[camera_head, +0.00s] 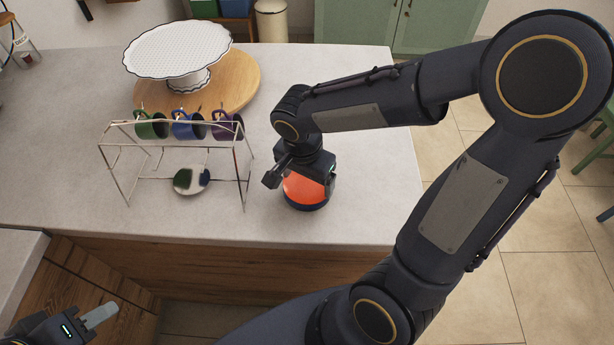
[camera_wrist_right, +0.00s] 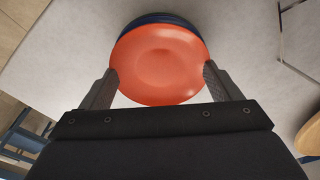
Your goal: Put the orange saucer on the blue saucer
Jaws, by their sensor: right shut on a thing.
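The orange saucer (camera_head: 303,190) is at the front right of the counter in the head view, under my right gripper (camera_head: 300,178). The right wrist view shows the orange saucer (camera_wrist_right: 158,62) between the two fingers of my right gripper (camera_wrist_right: 158,85), which is shut on it. The blue saucer (camera_head: 308,207) is directly beneath, its rim showing along the orange saucer's edge; it also shows in the right wrist view (camera_wrist_right: 160,18). I cannot tell whether the two saucers touch. My left gripper (camera_head: 100,316) is at the bottom left, away from the saucers; its opening is unclear.
A wire rack (camera_head: 127,165) left of the saucers carries green, blue and purple mugs. A white cake stand (camera_head: 180,55) stands on a round wooden board (camera_head: 240,85) behind. The counter's front edge is close to the saucers.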

